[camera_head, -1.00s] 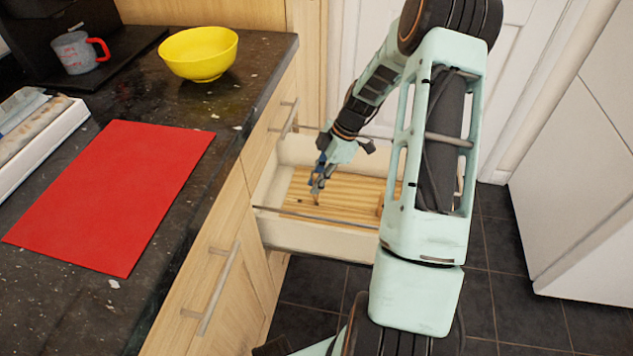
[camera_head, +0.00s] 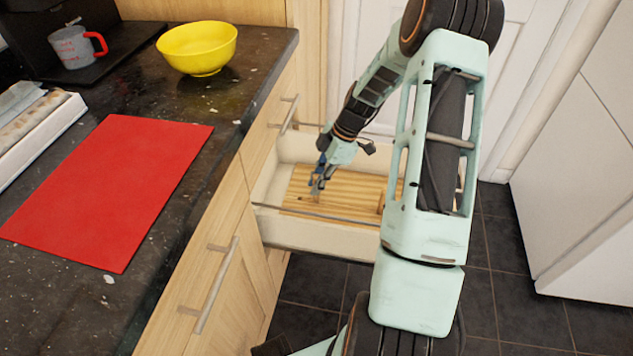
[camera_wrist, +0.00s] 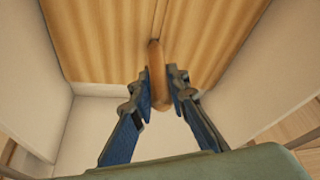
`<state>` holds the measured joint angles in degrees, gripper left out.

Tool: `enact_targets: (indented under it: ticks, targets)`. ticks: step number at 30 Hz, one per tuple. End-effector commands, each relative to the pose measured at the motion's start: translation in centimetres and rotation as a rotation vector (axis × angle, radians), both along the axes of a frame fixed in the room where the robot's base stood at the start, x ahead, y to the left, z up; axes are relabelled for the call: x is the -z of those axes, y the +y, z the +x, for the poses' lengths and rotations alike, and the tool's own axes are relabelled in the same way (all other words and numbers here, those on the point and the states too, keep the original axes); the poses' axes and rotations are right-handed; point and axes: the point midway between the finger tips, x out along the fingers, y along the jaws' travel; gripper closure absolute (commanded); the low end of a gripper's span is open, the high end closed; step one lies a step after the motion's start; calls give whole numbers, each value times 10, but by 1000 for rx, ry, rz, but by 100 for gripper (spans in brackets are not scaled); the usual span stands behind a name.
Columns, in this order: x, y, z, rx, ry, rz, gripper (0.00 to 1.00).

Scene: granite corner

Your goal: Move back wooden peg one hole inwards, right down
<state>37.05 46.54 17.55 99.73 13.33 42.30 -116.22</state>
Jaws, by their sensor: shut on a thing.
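A wooden board (camera_head: 350,190) lies in the open drawer, and it also shows in the wrist view (camera_wrist: 100,30). A brown wooden peg (camera_wrist: 155,65) stands between my fingertips in the wrist view. My gripper (camera_head: 316,190) reaches down into the drawer over the left part of the board. In the wrist view its blue-grey fingers (camera_wrist: 162,88) are shut on the peg. The peg's end runs against the board near its edge; I cannot tell whether it sits in a hole. A wooden block-like piece (camera_head: 380,203) shows at the board's right side, partly hidden by my arm.
The pale drawer (camera_head: 310,235) has raised walls close around the board. A dark counter (camera_head: 60,290) at the left holds a red mat (camera_head: 110,190), a yellow bowl (camera_head: 197,50), a cup (camera_head: 75,47) and a white tray (camera_head: 40,135). Dark floor tiles lie below.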

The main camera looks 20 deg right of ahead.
Motion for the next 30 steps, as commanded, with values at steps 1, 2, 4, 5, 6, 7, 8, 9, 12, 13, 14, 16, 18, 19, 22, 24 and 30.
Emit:
enact_targets:
  ticks: [1,2,4,5,6,7,8,9,12,13,14,16,18,19,22,24,30]
  targets:
    - [2,0,0,0,0,0,100]
    - [3,0,0,0,0,0,100]
    - [5,0,0,0,0,0,100]
    - [6,0,0,0,0,0,100]
    - [7,0,0,0,0,0,100]
    - [7,0,0,0,0,0,100]
    - [8,0,0,0,0,0,100]
    - [9,0,0,0,0,0,100]
    - [12,0,0,0,0,0,100]
    - [12,0,0,0,0,0,100]
    - [13,0,0,0,0,0,100]
    - [12,0,0,0,-1,0,81]
    - [12,0,0,0,-1,0,73]
    - [12,0,0,0,-1,0,70]
    - [12,0,0,0,-1,0,65]
    - [12,0,0,0,-1,0,65]
    - [10,-1,0,0,-1,-1,65]
